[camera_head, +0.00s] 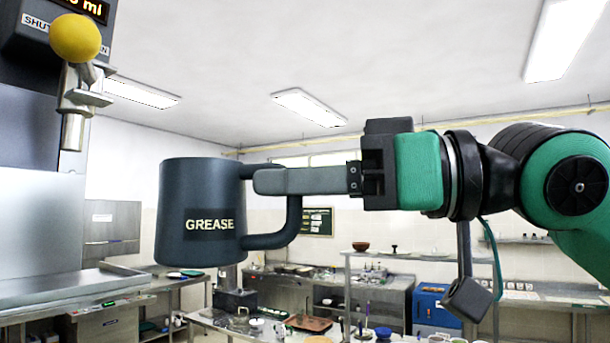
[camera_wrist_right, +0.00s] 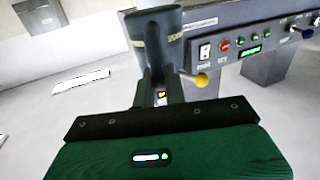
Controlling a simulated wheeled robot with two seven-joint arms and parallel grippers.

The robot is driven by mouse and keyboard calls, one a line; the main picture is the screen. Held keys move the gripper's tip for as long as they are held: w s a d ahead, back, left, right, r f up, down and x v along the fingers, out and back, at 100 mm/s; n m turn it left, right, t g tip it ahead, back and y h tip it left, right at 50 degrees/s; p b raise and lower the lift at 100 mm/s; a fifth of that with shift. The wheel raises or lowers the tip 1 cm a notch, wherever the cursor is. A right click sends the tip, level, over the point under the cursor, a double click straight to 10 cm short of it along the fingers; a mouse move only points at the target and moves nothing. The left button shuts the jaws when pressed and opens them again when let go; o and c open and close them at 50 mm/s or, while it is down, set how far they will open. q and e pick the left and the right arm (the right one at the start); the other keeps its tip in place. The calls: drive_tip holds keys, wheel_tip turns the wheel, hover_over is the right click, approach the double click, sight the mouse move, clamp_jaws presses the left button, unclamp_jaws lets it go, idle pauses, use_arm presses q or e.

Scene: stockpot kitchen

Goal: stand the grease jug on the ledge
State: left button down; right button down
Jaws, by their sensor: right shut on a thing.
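The grease jug (camera_head: 188,222) is dark blue-grey, with a white GREASE label and a handle on its right side. It hangs in the air in the head view, roughly upright, left of centre. My right gripper (camera_head: 268,181) comes in from the right and is shut on the jug's handle. In the right wrist view the jug (camera_wrist_right: 153,42) is ahead of the right gripper (camera_wrist_right: 160,88). A metal ledge (camera_head: 75,283) juts from the machine at the left, lower than the jug's middle; the jug is to its right in the picture. My left gripper is not in view.
A spout (camera_head: 72,132) and a yellow knob (camera_head: 75,38) are on the machine above the ledge. The wrist view shows a control panel (camera_wrist_right: 245,42) with buttons. Cluttered benches (camera_head: 300,325) and a blue box (camera_head: 432,308) stand behind. The air around the jug looks clear.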

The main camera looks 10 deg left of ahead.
sight(173, 196)
drive_tip(key=a, duration=0.3)
drive_tip(key=shift+a+f, duration=0.2)
drive_tip(key=shift+a, duration=0.05)
drive_tip(key=a+b, duration=0.1)
drive_tip(key=a, duration=0.4)
drive_tip(key=a+b, duration=0.1)
drive_tip(key=a, duration=0.1)
drive_tip(key=shift+w+a+f+b, duration=0.15)
drive_tip(key=shift+a+f+b, duration=0.1)
drive_tip(key=shift+f+b, duration=0.1)
drive_tip(key=a, duration=0.1)
drive_tip(key=a+b, duration=0.1)
drive_tip(key=a, duration=0.1)
drive_tip(key=a+f, duration=0.1)
drive_tip(key=a, duration=0.1)
drive_tip(key=shift+w+a, duration=0.1)
drive_tip(key=shift+w, duration=0.05)
drive_tip(key=shift+f+b, duration=0.45)
drive_tip(key=shift+b, duration=0.05)
idle(0.3)
